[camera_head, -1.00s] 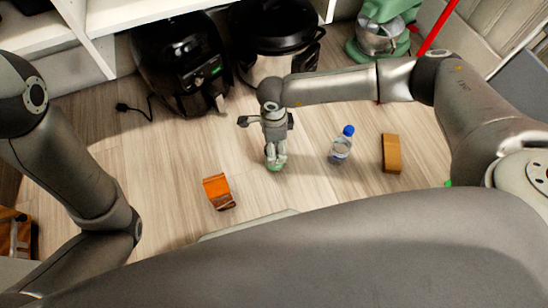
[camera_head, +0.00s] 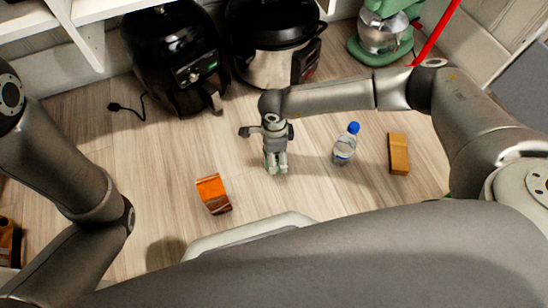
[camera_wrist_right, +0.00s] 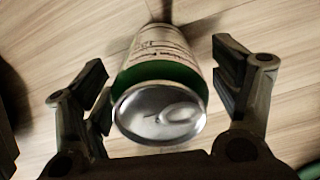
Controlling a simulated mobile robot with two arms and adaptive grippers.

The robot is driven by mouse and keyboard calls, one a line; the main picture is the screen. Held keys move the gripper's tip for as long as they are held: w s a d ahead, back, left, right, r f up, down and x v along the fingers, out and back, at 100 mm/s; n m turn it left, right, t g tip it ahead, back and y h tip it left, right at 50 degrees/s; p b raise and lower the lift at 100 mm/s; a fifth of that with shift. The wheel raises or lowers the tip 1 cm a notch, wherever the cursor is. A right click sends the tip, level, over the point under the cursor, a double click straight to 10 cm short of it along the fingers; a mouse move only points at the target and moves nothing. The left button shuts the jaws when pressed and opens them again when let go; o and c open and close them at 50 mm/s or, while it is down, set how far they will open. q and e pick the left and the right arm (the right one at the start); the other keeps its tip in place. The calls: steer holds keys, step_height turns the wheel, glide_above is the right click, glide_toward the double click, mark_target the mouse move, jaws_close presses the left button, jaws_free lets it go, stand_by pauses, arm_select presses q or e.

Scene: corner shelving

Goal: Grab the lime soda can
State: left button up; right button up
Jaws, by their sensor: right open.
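The lime soda can (camera_wrist_right: 162,85) has a silver top, a green band and a pale printed label. In the right wrist view it stands between the two fingers of my right gripper (camera_wrist_right: 160,72), its top towards the camera. The fingers are open, with a gap visible on each side of the can. In the head view my right gripper (camera_head: 276,168) points down at the wooden surface and largely hides the can. My left arm shows at the left, but its gripper is out of view.
An orange packet (camera_head: 213,193) lies left of my right gripper. A blue-capped bottle (camera_head: 345,145) and a tan box (camera_head: 398,153) are to the right. A black air fryer (camera_head: 178,60), a cooker (camera_head: 272,45) and a green mixer (camera_head: 384,35) stand behind. Bare wood surrounds the gripper.

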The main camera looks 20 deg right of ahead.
steer(key=shift+r, duration=0.1)
steer(key=shift+c, duration=0.5)
steer(key=c, duration=0.7)
steer(key=shift+r, duration=0.15)
